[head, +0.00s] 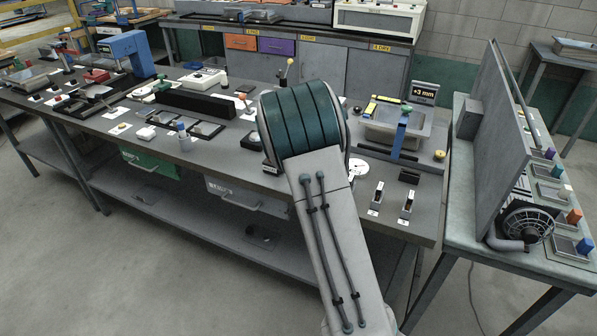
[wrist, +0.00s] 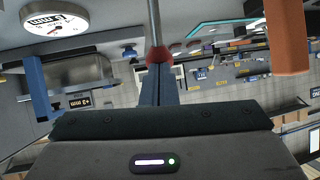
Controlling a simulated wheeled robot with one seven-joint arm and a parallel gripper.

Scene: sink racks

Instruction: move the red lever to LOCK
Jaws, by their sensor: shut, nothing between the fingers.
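The red lever shows in the wrist view as a red knob (wrist: 160,56) on a thin grey rod running to the top edge. My gripper (wrist: 158,76) is shut, with its dark fingers together and nothing between them. The fingertips are right at the red knob and overlap it in the picture; I cannot tell whether they touch. The lever's base and any LOCK marking are not visible. In the head view my arm hides the gripper and the red lever.
A round white dial (head: 358,168) and a metal basin (head: 428,128) with a blue post (head: 399,140) stand right of my arm. A yellow-knobbed lever (head: 290,61) rises behind it. Two small slotted blocks (head: 407,204) sit near the bench's front edge. An orange block (wrist: 287,35) is at the wrist view's right.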

